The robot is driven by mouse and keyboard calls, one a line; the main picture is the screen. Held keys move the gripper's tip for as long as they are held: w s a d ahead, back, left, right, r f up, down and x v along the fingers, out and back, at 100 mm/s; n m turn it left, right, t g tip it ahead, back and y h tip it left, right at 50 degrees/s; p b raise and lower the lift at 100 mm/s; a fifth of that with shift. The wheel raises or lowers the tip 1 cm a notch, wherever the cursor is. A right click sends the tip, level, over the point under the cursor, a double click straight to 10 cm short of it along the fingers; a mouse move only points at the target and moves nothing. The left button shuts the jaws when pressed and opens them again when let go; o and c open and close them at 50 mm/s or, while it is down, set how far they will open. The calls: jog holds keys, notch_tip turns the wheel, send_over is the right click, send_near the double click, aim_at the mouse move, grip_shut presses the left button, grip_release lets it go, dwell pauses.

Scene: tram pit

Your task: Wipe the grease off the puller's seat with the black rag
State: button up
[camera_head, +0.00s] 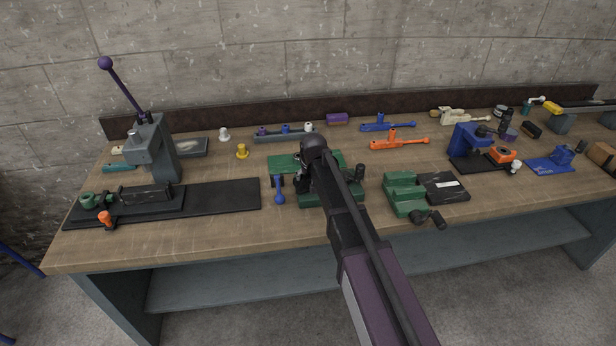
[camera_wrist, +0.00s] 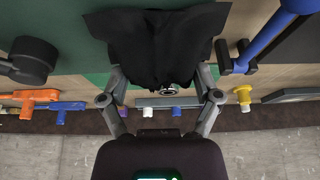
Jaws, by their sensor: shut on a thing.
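My gripper (camera_wrist: 162,82) is shut on the black rag (camera_wrist: 155,40), which hangs spread and crumpled between its two fingers in the wrist view. In the head view my gripper (camera_head: 318,182) is over the middle of the workbench, above a green fixture (camera_head: 345,198) and a green plate (camera_head: 284,163). In the wrist view a green surface (camera_wrist: 95,58) shows beside and behind the rag. My arm and the rag cover much of this spot. I cannot tell which part is the puller's seat, whether the rag touches it, or see any grease.
A blue-handled tool (camera_head: 279,190) lies just left of the gripper, and a green vise (camera_head: 404,194) stands to its right. Orange (camera_head: 400,142) and blue (camera_head: 388,126) tools lie behind.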

jog(key=shift+w+d, duration=0.15)
jog(key=shift+d, duration=0.55)
jog(key=shift+d, duration=0.1)
jog(key=shift+w+d, duration=0.25)
jog(key=shift+d, duration=0.5)
jog(key=shift+a, duration=0.2)
dwell(0.6)
jog(key=shift+s+a, duration=0.25)
jog(key=shift+a, duration=0.45)
jog(key=shift+a, duration=0.15)
jog(key=shift+s+a, duration=0.25)
jog(key=shift+a, duration=0.45)
jog(key=shift+s+a, duration=0.15)
jog(key=shift+a, duration=0.7)
